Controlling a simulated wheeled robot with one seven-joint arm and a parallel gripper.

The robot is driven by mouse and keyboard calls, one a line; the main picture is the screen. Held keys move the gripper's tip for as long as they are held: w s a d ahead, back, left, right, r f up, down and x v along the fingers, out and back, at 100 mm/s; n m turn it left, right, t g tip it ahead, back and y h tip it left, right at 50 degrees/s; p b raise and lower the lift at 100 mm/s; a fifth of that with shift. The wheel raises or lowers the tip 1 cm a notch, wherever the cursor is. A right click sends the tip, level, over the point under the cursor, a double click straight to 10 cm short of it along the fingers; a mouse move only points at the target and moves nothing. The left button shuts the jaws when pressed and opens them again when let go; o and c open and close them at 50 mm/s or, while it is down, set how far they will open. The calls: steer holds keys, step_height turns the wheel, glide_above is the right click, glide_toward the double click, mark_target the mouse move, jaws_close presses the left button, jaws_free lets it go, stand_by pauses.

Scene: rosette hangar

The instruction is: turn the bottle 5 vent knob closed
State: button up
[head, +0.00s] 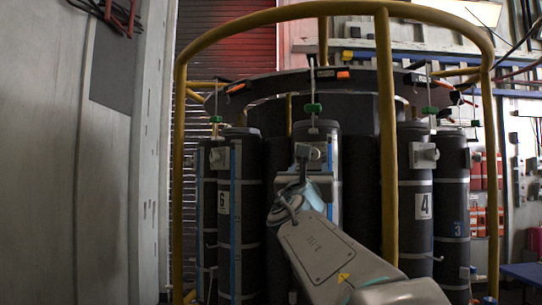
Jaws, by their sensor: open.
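The middle dark bottle (318,133), between the bottles labelled 6 and 4, stands upright behind my arm. Its own number is hidden, but its place in the row fits bottle 5. A grey fitting with a small knob (314,153) shows on its upper front, partly covered by my wrist. Whether the knob is open or closed cannot be told. My gripper (303,157) is at this fitting, open, seen from behind. Its fingertips are mostly hidden, and I cannot tell whether they touch the knob. A green cap (313,108) sits above the bottle.
Bottle 6 (237,180) stands to the left, bottle 4 (415,180) and bottle 3 (452,205) to the right. A yellow tube frame (388,130) encloses the rack, with an upright just right of my wrist. A grey wall (95,200) is at left.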

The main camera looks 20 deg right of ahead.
mark_target(313, 154)
steer(key=p+x, duration=0.4)
steer(key=x, duration=0.7)
steer(key=shift+w+d, duration=0.2)
steer(key=shift+w, duration=0.05)
steer(key=c, duration=1)
